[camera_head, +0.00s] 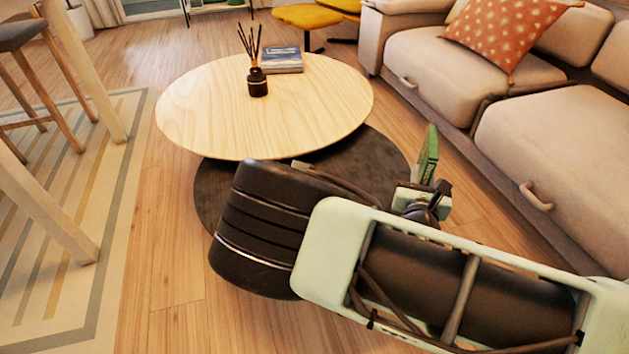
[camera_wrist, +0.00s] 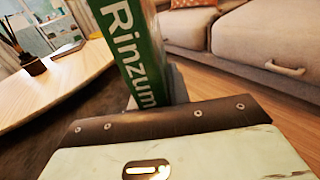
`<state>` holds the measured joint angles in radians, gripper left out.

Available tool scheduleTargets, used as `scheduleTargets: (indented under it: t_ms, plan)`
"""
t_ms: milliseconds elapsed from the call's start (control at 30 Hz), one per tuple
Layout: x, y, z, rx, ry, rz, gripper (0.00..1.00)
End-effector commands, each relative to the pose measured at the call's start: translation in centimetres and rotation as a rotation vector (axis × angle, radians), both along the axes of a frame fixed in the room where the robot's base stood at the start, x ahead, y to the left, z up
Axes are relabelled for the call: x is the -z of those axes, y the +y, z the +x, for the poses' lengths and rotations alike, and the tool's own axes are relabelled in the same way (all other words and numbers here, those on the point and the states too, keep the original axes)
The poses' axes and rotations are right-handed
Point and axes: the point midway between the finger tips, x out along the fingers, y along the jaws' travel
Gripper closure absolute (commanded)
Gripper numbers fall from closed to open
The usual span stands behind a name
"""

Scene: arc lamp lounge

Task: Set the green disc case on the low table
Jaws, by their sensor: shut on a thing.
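The green disc case (camera_head: 427,157) stands on edge in my gripper (camera_head: 420,190), to the right of the low table and in front of the sofa. In the wrist view the green disc case (camera_wrist: 131,52) shows its spine with white letters reading "Rinzum". My gripper is shut on its lower end; the fingertips are mostly hidden. The low table (camera_head: 200,110) is round, with a pale wood top, and lies beyond and to the left of my gripper. Its top also shows at the left of the wrist view (camera_wrist: 40,95).
A dark reed diffuser (camera_head: 257,82) and a stack of books (camera_head: 282,60) stand toward the table's back. The table's front and left are bare. A beige sofa (camera_head: 540,130) is at right; a wooden stool (camera_head: 25,80) is at left.

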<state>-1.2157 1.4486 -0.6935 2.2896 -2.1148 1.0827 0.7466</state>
Motion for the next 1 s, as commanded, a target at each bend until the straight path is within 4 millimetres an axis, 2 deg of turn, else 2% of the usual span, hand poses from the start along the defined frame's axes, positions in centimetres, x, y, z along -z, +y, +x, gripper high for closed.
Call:
scheduleTargets:
  t_ms: [33, 200, 300, 433, 533, 667, 900, 1000]
  plan:
    - [-1.5, 2.8, 0.9, -0.069, 0.002, 0.005, 1.00]
    - [-3.1, 12.4, 2.9, -0.301, 0.004, 0.006, 1.00]
    - [-4.0, 17.5, 3.2, -0.418, -0.001, 0.006, 1.00]
    - [-4.7, 22.2, 3.0, -0.526, -0.010, 0.003, 1.00]
    - [-5.0, 24.3, 2.8, -0.576, -0.014, 0.003, 1.00]
    - [-4.3, 25.3, 2.6, -0.599, -0.015, 0.000, 1.00]
    - [0.1, 25.4, 2.6, -0.601, -0.015, 0.000, 1.00]
    - [1.3, 25.3, 2.6, -0.599, -0.016, 0.001, 1.00]
